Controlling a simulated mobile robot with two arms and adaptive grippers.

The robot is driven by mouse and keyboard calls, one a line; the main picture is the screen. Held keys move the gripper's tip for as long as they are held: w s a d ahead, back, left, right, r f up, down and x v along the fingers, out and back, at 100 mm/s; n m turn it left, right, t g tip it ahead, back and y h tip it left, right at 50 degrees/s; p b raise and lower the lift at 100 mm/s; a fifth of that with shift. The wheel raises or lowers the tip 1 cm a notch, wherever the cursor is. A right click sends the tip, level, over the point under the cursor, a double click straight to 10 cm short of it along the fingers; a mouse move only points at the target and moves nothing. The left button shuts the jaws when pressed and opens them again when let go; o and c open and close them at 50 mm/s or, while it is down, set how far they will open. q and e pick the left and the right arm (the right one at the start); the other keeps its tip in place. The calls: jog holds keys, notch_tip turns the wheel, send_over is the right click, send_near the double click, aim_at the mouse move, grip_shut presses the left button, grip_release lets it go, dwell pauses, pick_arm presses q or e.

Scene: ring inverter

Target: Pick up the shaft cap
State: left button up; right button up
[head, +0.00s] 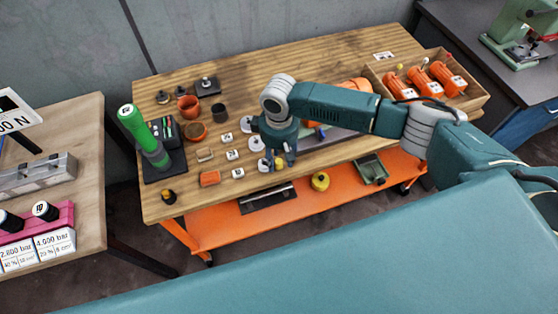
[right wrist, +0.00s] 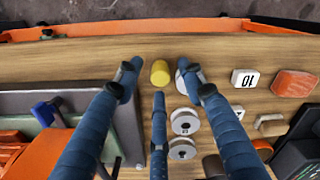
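A small yellow cylinder (right wrist: 160,72), which looks like the shaft cap, stands on the wooden workbench near its front edge. In the head view the yellow cap (head: 280,163) shows just below the fingers of my right gripper (head: 280,152). In the right wrist view my right gripper (right wrist: 158,86) is open, with three blue fingers spread around the cap's direction. Gaps show between the cap and the fingers; whether the fingertips are level with it I cannot tell. My left gripper is not in view.
White discs (right wrist: 184,121) lie close beside the right gripper, with white numbered blocks (right wrist: 245,77) farther right. A wooden crate (head: 478,103) holds orange motors (head: 450,80). A green-handled tool (head: 133,122) stands at the bench's left.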

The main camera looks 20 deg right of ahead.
jog(key=shift+f, duration=0.25)
jog(key=c, duration=0.8)
jog(key=shift+r, duration=0.1)
